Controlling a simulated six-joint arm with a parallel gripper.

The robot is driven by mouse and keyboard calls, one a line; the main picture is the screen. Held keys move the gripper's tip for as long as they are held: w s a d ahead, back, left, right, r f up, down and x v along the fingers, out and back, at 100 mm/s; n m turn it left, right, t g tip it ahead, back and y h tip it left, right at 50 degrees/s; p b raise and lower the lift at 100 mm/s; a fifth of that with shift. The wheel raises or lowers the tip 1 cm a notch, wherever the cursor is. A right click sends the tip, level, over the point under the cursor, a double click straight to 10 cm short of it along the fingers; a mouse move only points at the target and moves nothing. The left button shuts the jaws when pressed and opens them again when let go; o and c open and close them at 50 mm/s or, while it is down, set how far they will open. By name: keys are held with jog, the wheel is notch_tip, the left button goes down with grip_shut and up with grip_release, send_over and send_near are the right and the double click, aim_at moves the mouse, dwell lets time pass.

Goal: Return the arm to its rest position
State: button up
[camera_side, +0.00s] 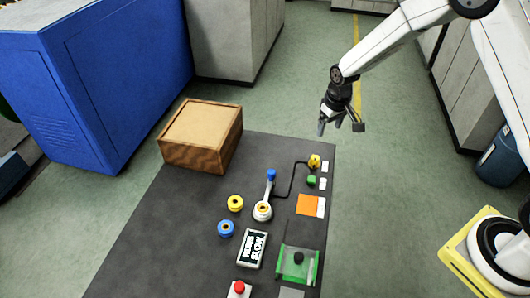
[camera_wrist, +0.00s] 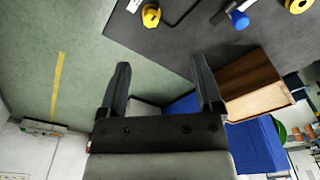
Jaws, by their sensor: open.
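My gripper (camera_side: 341,122) is open and empty. In the side view it hangs in the air past the far right corner of the dark work mat (camera_side: 150,240), with its fingers pointing down. In the wrist view its two dark fingers (camera_wrist: 161,90) are spread wide, with nothing between them but floor and background objects. My white arm reaches in from the upper right in the side view.
A blue cabinet (camera_side: 110,80) stands left. Green floor around my gripper is clear.

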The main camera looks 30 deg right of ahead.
jog(key=s+a+r, duration=0.1)
jog(key=s+r, duration=0.4)
jog(key=s, duration=0.5)
jog(key=s+a+r+t, duration=0.1)
jog(key=s+r, duration=0.3)
jog(key=s, duration=0.6)
jog(key=shift+s+a+r+t, duration=0.3)
jog(key=shift+a+r, duration=0.1)
jog(key=shift+a, duration=0.25)
